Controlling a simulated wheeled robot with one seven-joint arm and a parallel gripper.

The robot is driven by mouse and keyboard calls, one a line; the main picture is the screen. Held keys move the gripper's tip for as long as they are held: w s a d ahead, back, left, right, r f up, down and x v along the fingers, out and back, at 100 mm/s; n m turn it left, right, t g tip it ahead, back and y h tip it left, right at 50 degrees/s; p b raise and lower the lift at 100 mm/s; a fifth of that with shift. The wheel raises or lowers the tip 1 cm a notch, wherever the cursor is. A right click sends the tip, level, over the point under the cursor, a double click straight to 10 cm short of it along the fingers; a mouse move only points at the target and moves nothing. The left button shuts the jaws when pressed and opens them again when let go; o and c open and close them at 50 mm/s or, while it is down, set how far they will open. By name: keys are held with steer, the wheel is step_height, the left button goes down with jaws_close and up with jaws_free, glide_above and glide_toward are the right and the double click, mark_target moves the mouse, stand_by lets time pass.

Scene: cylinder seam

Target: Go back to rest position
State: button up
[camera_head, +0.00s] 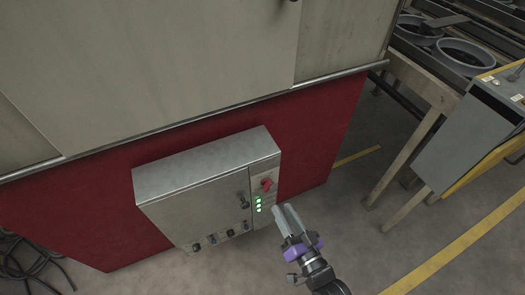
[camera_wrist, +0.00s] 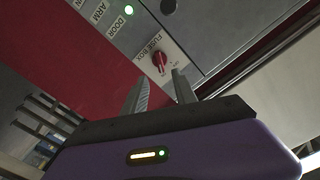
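My gripper (camera_head: 285,217) is in front of the lower right corner of a grey control box (camera_head: 205,190) in the head view. In the wrist view my gripper (camera_wrist: 161,84) shows two grey fingers set apart, with nothing between them. In the wrist view the red switch (camera_wrist: 160,62) lies beyond the fingertips, under the label "FUSE BOX". I cannot tell the exact gap between fingertips and box.
The box is mounted on a red panel (camera_head: 325,125) under a large beige cabinet (camera_head: 180,50). A bench leg (camera_head: 405,155) and a grey console (camera_head: 468,140) stand to the right. Cables (camera_head: 32,262) lie at lower left. Floor (camera_head: 345,200) between box and bench is clear.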

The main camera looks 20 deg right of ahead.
steer(key=s+r+n+g, duration=0.2)
steer(key=s+r+n, duration=0.1)
steer(key=s+r, duration=0.85)
steer(key=s+r+n+g, duration=0.1)
steer(key=s+r+n, duration=0.2)
steer(key=s+r, duration=0.8)
steer(key=s+r+p, duration=0.3)
steer(key=r+p, duration=0.8)
steer(key=p, duration=0.3)
steer(key=shift+a+p, duration=0.35)
steer(key=shift+s+r, duration=0.1)
